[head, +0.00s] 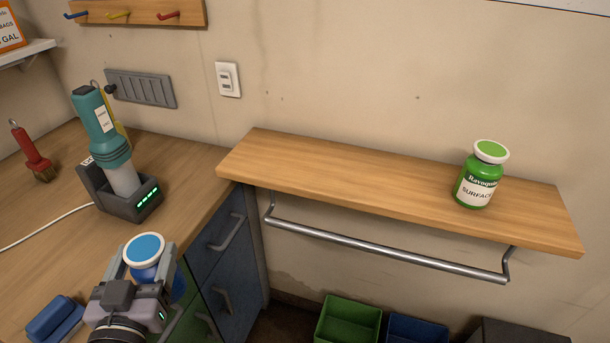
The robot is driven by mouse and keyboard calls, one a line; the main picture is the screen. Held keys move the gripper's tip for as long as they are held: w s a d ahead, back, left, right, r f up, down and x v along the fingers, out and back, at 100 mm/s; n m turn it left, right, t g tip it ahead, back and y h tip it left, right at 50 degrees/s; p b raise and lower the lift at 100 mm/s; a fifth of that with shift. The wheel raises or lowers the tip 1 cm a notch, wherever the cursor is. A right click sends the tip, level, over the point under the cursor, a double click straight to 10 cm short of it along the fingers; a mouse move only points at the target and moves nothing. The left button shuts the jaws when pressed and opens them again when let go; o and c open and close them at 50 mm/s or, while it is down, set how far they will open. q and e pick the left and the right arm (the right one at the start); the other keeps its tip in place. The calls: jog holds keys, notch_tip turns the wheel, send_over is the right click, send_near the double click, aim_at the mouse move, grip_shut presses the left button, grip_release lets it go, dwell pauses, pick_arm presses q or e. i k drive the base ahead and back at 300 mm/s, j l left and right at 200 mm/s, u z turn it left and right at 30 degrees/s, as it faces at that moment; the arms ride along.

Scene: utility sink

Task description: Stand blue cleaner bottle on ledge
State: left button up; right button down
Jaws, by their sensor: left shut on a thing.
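The blue cleaner bottle (144,250) has a blue and white cap and shows at the lower left. My left gripper (150,285) is shut on it, and the fingers and wrist hide most of its body. It looks about upright, near the right edge of the wooden counter. The wooden ledge (350,175) runs along the wall to the right of the gripper. A green bottle (477,180) with a green and white cap stands near the ledge's right end. My right gripper is not in view.
A teal flashlight (101,130) stands in a charger (145,204) on the counter (45,235). A red brush (33,155) and a blue block (54,318) lie there too. A metal rail (380,246) hangs under the ledge. The ledge's left and middle are clear.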

aim_at(507, 202)
jog(key=k+j+z, duration=0.15)
jog(key=z, duration=0.35)
jog(key=k+j+z, duration=0.15)
jog(key=z, duration=0.35)
jog(key=k+z, duration=0.2)
jog(key=z, duration=0.3)
jog(key=k+z, duration=0.15)
jog(key=z, duration=0.3)
jog(key=k+l+z, duration=0.1)
jog(key=z, duration=0.4)
jog(key=k, duration=0.1)
